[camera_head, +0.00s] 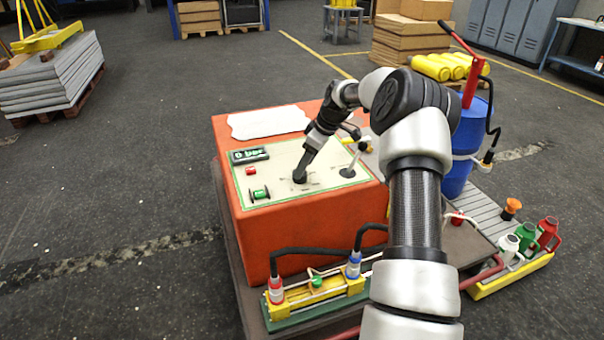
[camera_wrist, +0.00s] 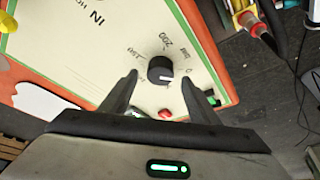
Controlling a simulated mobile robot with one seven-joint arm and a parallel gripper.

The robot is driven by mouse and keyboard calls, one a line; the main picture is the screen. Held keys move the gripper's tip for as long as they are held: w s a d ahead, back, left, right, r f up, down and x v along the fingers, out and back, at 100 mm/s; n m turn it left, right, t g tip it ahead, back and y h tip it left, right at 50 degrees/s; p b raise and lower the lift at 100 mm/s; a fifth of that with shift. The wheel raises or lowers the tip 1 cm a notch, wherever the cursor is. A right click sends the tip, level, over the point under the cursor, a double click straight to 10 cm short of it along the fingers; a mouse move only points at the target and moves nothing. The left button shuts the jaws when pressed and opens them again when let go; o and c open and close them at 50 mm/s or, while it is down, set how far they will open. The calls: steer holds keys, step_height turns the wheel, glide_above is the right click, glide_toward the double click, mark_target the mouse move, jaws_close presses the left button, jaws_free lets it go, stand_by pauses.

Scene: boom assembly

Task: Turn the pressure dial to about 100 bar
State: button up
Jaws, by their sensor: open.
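The pressure dial (camera_wrist: 160,69) is a round black knob with a white pointer mark, on the cream panel (camera_wrist: 75,40) with printed numbers around it. The mark points right in the wrist view, toward the side where a 0 is printed. My gripper (camera_wrist: 160,79) is open, with one finger on each side of the knob and gaps showing. Whether the fingertips touch the panel I cannot tell. The display (camera_head: 249,155) reads 0 bar.
The panel tops an orange box (camera_head: 320,230). Near the dial are a red button (camera_head: 251,171), a green-ended spool-like part (camera_head: 259,194) and a lever (camera_head: 348,171). A white sheet (camera_head: 268,122) lies behind. A blue drum (camera_head: 466,145) stands right of my arm.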

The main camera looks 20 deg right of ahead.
steer(key=shift+x, duration=1.6)
steer(key=c, duration=1)
steer(key=shift+c, duration=0.2)
steer(key=shift+r+m, duration=0.1)
steer(key=shift+m, duration=0.2)
